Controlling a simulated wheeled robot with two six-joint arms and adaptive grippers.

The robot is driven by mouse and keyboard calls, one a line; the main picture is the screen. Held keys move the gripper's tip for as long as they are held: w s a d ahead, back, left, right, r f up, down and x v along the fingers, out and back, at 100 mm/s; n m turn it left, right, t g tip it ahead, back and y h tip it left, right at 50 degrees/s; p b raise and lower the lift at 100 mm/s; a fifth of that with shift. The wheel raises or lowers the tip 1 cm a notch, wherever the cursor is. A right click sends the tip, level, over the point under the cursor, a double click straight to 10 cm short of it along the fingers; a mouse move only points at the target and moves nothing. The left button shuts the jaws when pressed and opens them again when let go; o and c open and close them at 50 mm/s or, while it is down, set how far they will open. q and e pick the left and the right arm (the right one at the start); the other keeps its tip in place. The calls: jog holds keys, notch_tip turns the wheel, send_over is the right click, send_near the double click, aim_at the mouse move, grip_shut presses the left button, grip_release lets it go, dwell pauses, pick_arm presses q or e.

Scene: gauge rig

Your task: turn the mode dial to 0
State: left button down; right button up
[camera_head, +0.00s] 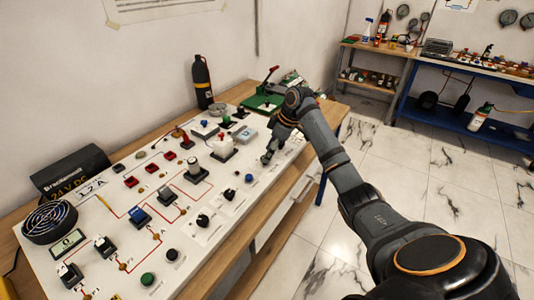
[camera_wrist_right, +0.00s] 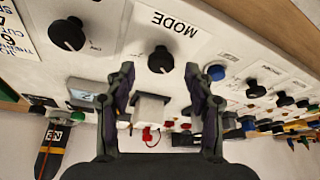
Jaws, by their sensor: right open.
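The mode dial (camera_wrist_right: 160,60) is a round black knob on the white panel, beside the printed MODE label (camera_wrist_right: 165,20) in the right wrist view. A small pale mark shows on it, but I cannot read its setting. My right gripper (camera_wrist_right: 159,74) is open, with one finger on each side of the dial in that view. I cannot tell whether the fingers touch it. In the head view my right gripper (camera_head: 267,156) is low over the far right part of the panel, and I cannot make out the dial there. My left gripper is not in view.
Other black knobs (camera_wrist_right: 67,34) (camera_wrist_right: 255,88) sit on either side of the dial. A blue button (camera_wrist_right: 216,72) is close to one finger. The panel (camera_head: 120,205) carries several switches and a fan (camera_head: 50,221). A black bottle (camera_head: 202,82) stands behind.

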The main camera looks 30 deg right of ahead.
jog(key=shift+x, duration=0.75)
jog(key=shift+f, duration=0.15)
jog(key=shift+c, duration=0.7)
jog(key=shift+a, duration=0.1)
grip_shut()
jog(key=shift+p, duration=0.65)
jog(key=m+h+p, duration=0.1)
jog(key=m+p, duration=0.1)
jog(key=p, duration=0.2)
jog(key=m+t+h+p, duration=0.1)
jog(key=m+p, duration=0.2)
jog(key=p, duration=0.1)
jog(key=m+p, duration=0.3)
jog(key=p, duration=0.1)
jog(key=shift+s+a+r+h+p, duration=0.2)
jog(key=shift+a+r+h+p, duration=0.1)
jog(key=shift+h+p, duration=0.1)
pick_arm(q)
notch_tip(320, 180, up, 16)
jog(key=p, duration=0.2)
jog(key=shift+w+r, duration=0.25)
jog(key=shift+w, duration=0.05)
pick_arm(e)
jog(key=shift+f+m+h, duration=0.25)
jog(key=shift+m+h, duration=0.15)
jog(key=shift+m, duration=0.6)
jog(key=shift+t, duration=0.3)
